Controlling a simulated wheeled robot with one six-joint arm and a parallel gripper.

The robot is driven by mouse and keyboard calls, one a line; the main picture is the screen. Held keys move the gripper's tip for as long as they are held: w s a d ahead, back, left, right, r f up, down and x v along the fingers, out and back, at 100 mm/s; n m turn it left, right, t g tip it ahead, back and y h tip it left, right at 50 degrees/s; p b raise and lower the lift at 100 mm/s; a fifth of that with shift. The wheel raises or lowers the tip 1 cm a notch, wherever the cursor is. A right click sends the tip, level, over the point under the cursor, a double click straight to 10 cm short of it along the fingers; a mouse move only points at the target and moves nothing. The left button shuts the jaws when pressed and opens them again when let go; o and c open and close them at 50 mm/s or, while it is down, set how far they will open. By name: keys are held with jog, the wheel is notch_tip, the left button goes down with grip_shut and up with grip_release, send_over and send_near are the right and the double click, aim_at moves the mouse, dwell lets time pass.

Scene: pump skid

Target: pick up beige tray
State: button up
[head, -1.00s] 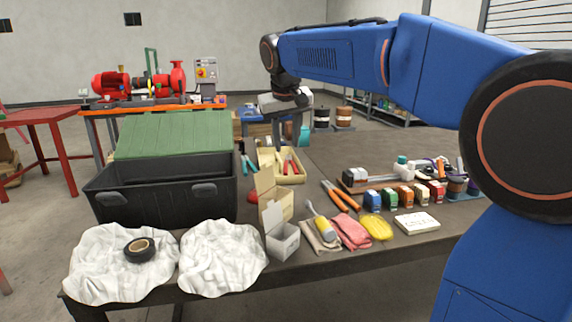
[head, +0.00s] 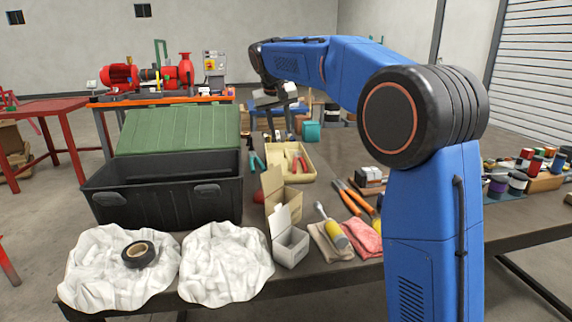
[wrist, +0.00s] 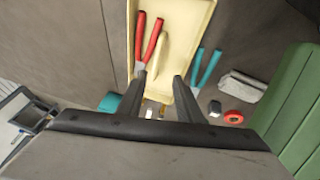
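The beige tray (head: 308,176) lies on the dark table to the right of the black toolbox. It holds red-handled pliers (wrist: 150,42), and a pale handle-like item lies beside them in the wrist view. My gripper (wrist: 160,82) is open, its two dark fingers apart, with the tray's near end (wrist: 163,92) showing between them. In the head view my gripper (head: 281,128) is at the tray's far end. The fingers hold nothing. I cannot tell how far above the rim they are.
The black toolbox (head: 160,190) with its green lid up stands left. An open small box (head: 290,247) is in front of the tray. Teal-handled pliers (wrist: 208,66) and a red tape roll (wrist: 233,117) lie close beside it.

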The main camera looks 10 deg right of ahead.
send_over(285, 166)
notch_tip(285, 166, down, 11)
jog(key=shift+r, duration=0.1)
grip_shut()
dwell(0.3)
